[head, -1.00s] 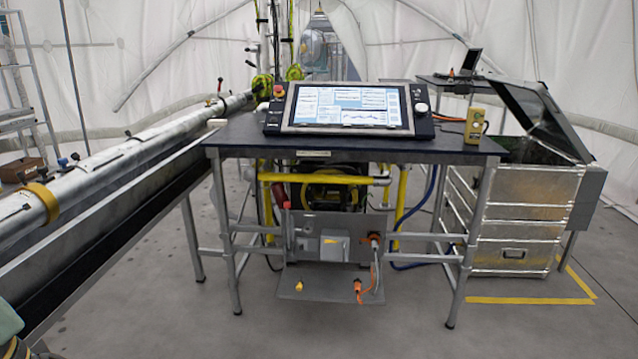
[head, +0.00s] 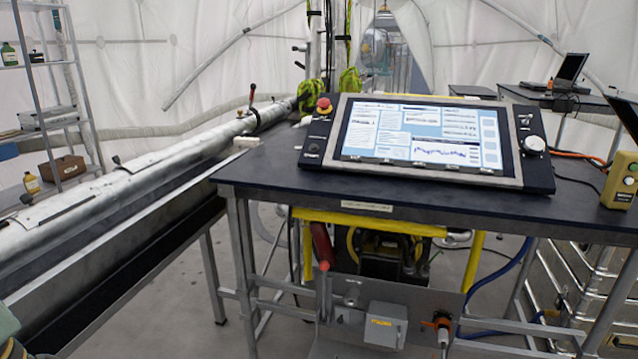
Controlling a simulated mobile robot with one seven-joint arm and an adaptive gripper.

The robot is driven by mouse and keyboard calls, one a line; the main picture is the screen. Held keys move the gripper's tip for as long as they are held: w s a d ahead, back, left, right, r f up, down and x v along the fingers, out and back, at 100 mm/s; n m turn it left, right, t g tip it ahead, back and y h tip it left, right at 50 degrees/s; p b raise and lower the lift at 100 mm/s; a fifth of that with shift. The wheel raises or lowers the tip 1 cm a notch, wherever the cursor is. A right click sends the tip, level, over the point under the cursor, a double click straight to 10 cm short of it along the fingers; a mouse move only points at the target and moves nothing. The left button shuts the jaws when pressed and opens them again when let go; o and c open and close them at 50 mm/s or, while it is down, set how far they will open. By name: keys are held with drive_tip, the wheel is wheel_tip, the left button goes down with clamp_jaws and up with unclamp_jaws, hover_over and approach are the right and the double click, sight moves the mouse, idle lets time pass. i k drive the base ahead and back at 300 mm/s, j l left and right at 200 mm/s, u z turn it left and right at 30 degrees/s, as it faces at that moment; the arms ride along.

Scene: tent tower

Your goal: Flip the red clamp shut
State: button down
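A small dark clamp with a red-tipped handle (head: 252,97) sits on the long silvery pipe (head: 150,165), near its far end at the left of the console. Its handle stands upright, so the clamp looks open, but it is small and far off. My gripper is not in view; only a bit of teal and dark shape, perhaps my arm, shows at the lower left corner.
A dark table (head: 420,205) with a tilted console screen (head: 425,135) stands in front and to the right of the pipe. A yellow control box (head: 620,182) sits at its right edge. A metal shelf (head: 45,120) is at the far left.

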sight(253, 86)
drive_tip(key=i+l+u, duration=0.3)
drive_tip(key=i, duration=0.15)
drive_tip(key=i+l+u, duration=0.2)
drive_tip(key=i+u, duration=0.15)
drive_tip(key=i, duration=0.15)
drive_tip(key=k+j, duration=0.2)
drive_tip(key=j+u, duration=0.05)
drive_tip(key=j, duration=0.05)
